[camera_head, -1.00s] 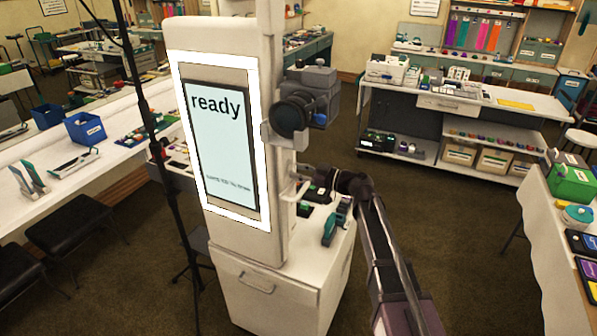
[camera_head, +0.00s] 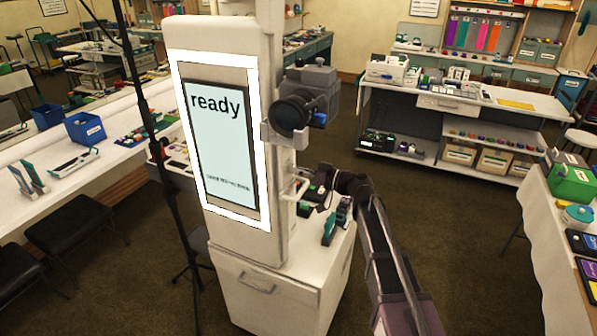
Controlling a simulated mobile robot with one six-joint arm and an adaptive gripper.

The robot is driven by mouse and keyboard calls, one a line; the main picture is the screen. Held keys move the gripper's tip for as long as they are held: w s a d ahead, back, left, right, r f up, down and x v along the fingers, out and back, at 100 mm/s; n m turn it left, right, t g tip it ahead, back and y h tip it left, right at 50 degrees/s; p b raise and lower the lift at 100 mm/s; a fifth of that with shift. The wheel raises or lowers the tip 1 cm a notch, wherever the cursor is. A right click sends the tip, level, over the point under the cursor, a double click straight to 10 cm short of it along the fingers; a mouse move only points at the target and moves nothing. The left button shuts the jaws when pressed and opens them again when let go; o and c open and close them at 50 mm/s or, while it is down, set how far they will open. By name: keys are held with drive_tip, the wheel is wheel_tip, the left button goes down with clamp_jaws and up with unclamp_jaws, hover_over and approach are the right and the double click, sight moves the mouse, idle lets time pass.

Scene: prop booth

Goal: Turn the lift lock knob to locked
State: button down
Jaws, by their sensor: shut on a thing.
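The photo booth column (camera_head: 273,40) stands left of centre, with a lit screen (camera_head: 222,145) reading "ready". My gripper (camera_head: 308,186) is at the column's right side, below the camera, at the end of my dark arm. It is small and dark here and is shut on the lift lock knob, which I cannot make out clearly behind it. The knob's angle and markings cannot be read. A pale bracket or handle (camera_head: 293,190) shows beside the gripper.
The white cabinet (camera_head: 270,290) under the column carries small green and dark items (camera_head: 330,228) just below my gripper. A black stand pole (camera_head: 165,180) rises left of the booth. Tables with props line both sides. The carpet right of my arm is clear.

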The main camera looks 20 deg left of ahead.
drive_tip(key=m, duration=1.1)
drive_tip(key=shift+m, duration=0.3)
drive_tip(key=shift+t, duration=0.3)
drive_tip(key=shift+c, duration=1.7)
unclamp_jaws()
drive_tip(key=shift+n, duration=0.4)
